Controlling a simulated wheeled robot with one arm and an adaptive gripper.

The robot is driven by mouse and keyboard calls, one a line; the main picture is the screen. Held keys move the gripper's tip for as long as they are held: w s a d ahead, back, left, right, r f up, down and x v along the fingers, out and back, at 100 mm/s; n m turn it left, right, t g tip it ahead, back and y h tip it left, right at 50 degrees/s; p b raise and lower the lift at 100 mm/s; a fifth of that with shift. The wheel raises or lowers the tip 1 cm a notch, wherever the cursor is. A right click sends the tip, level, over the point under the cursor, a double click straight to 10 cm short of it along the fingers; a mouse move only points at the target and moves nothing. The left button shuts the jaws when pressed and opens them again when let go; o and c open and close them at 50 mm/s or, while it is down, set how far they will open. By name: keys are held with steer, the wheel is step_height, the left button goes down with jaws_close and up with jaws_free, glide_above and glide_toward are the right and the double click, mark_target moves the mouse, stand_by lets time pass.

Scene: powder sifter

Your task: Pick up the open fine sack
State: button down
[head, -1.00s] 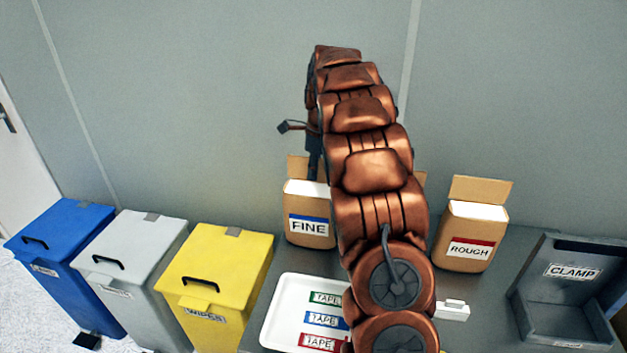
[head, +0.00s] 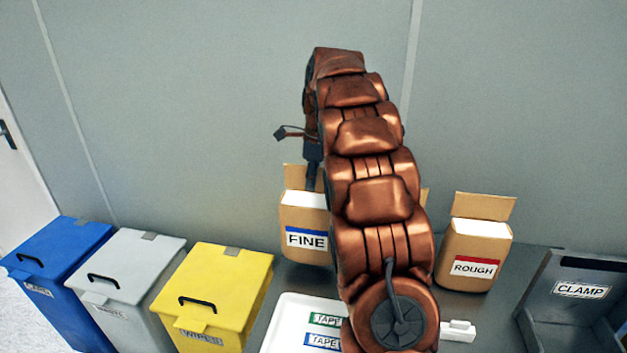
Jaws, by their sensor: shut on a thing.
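The open fine sack (head: 305,220) is a tan box-like sack with a blue-banded FINE label, a white top and a raised back flap. It is upright at the back left of the grey table, partly behind my arm. My gripper (head: 312,182) points down at the sack's top edge by the flap and is shut on it. The fingertips are small and partly hidden. I cannot tell clearly whether the sack's base is touching the table.
The open ROUGH sack (head: 474,245) stands to the right. A white tray (head: 287,318) with tape labels lies in front. A CLAMP bin (head: 580,292) is at the right. Blue (head: 62,250), grey (head: 128,265) and yellow (head: 220,280) bins stand left.

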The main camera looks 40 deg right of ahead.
steer(key=s+a+r+b, duration=0.1)
steer(key=s+a+b, duration=0.2)
steer(key=s+a, duration=0.6)
steer(key=shift+a+r, duration=0.2)
steer(key=shift+a, duration=0.5)
